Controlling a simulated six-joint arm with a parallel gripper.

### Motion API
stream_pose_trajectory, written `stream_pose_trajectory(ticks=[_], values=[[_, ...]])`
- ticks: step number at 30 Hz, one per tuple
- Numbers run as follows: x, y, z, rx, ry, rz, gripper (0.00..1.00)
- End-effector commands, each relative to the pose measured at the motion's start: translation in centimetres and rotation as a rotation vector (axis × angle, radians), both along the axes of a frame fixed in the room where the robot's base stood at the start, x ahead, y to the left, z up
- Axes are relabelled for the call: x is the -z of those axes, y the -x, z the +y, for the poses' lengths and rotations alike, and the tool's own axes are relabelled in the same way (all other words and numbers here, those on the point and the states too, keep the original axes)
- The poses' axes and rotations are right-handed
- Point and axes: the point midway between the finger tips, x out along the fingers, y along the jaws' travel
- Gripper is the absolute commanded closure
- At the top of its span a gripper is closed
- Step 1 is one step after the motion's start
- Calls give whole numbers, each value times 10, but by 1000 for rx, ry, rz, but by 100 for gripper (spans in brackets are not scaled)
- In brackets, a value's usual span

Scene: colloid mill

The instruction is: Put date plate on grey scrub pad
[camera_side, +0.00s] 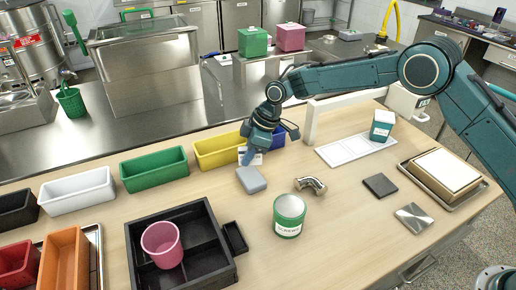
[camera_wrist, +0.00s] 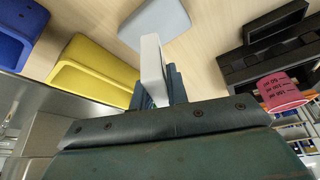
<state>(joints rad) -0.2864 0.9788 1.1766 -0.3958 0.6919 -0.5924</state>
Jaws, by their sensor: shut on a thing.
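My gripper (camera_side: 248,152) is shut on a small white plate (camera_side: 256,158), which I take to be the date plate. In the wrist view the plate (camera_wrist: 152,62) stands on edge between the fingers (camera_wrist: 168,88), which partly hide it. The grey scrub pad (camera_side: 251,180), a light blue-grey rounded block, lies flat on the wooden table just in front of the gripper. In the wrist view the pad (camera_wrist: 154,22) is just beyond the plate's tip. A gap between plate and pad cannot be judged clearly.
A yellow bin (camera_side: 217,151) and a blue bin (camera_side: 278,138) stand behind. A steel elbow (camera_side: 311,184) and a green-white can (camera_side: 289,214) are to the right. A black divided tray (camera_side: 205,262) with a pink cup (camera_side: 162,244) is at front left.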

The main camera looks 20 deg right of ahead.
Motion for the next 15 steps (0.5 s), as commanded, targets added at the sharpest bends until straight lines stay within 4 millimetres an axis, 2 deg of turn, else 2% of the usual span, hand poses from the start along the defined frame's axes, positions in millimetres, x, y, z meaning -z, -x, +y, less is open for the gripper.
stream_pose_trajectory(ticks=[5, 15], values=[[6, 0, 0, 0, 1, 1, 100], [41, 1, 0, 0, 1, 1, 100]])
